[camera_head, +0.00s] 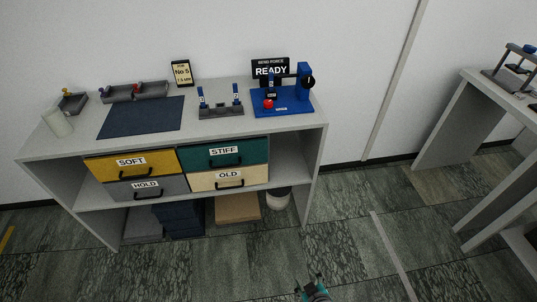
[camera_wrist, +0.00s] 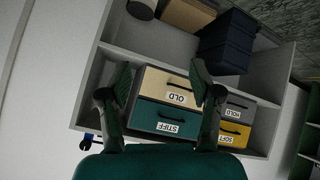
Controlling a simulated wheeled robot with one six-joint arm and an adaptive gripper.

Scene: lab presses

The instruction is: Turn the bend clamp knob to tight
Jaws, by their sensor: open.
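A blue bench device (camera_head: 284,101) stands at the right end of the grey cabinet top. A black round knob (camera_head: 309,82) sits on the right side of its blue upright; I cannot read its setting, nor tell for certain that it is the bend clamp knob. A red ball (camera_head: 268,103) sits at the device's front left. My gripper (camera_wrist: 160,85) is open and empty in the wrist view, with the cabinet drawers behind its fingers, upside down. In the head view my arm's teal end (camera_head: 313,290) shows at the bottom edge, over the floor and well apart from the device.
A sign reading READY (camera_head: 270,68) stands behind the device. A grey fixture with blue posts (camera_head: 221,109) and a dark mat (camera_head: 141,117) lie to its left. Labelled drawers, one STIFF (camera_head: 224,152), sit below. Another table (camera_head: 445,112) stands right; floor between is clear.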

